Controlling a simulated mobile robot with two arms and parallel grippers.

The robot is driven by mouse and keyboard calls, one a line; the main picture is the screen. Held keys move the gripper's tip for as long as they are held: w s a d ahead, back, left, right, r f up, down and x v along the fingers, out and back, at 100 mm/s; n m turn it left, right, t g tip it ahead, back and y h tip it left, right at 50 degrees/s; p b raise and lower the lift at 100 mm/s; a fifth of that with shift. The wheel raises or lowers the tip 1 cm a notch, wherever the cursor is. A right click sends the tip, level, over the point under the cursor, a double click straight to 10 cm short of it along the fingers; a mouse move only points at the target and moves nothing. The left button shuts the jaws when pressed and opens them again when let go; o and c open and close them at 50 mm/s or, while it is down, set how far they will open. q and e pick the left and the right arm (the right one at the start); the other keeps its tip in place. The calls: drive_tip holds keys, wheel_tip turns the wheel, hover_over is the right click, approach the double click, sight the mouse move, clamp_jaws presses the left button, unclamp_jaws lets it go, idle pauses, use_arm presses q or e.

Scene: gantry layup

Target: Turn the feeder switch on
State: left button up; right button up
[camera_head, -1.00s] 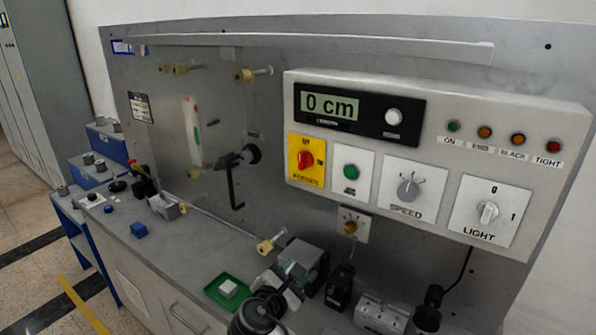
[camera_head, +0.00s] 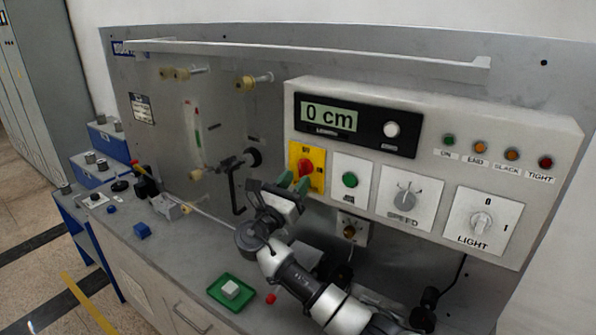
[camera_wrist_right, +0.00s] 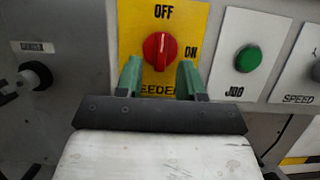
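The feeder switch is a red rotary knob (camera_wrist_right: 160,48) on a yellow plate (camera_wrist_right: 186,16) marked OFF at the top and ON at the right. In the right wrist view its pale mark points up toward OFF. The knob (camera_head: 305,167) also shows in the head view, on the left of the control panel. My right gripper (camera_wrist_right: 159,78) is open, its two green fingers apart just below and either side of the knob, with nothing between them. My left gripper is not in view.
Right of the switch are a green JOG button (camera_head: 350,180), a SPEED dial (camera_head: 404,198) and a LIGHT switch (camera_head: 481,223). A display (camera_head: 330,115) reading 0 cm sits above. A green tray (camera_head: 215,290) with a white block lies on the bench below.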

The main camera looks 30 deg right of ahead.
drive_tip(key=shift+w+d+r, duration=0.25)
drive_tip(key=shift+d, duration=0.4)
clamp_jaws()
drive_tip(key=shift+f+m+b, duration=0.1)
drive_tip(key=shift+m+b, duration=0.3)
drive_tip(key=shift+w+a+r+m+g+y+b, duration=0.15)
drive_tip(key=shift+w+r+m+g+y+b, duration=0.25)
drive_tip(key=shift+m+g+b, duration=1.9)
drive_tip(key=shift+w+a+r+m+g+y+b, duration=0.15)
drive_tip(key=shift+m+g+y+b, duration=0.4)
drive_tip(key=shift+m+b, duration=3.55)
drive_tip(key=shift+w+a+r+m+g+y+b, duration=0.1)
drive_tip(key=shift+w+r+m+g+y+b, duration=0.35)
drive_tip(key=shift+m+g+b, duration=2.6)
drive_tip(key=m+t+p, duration=0.2)
drive_tip(key=m+t, duration=0.1)
drive_tip(key=shift+s, duration=0.2)
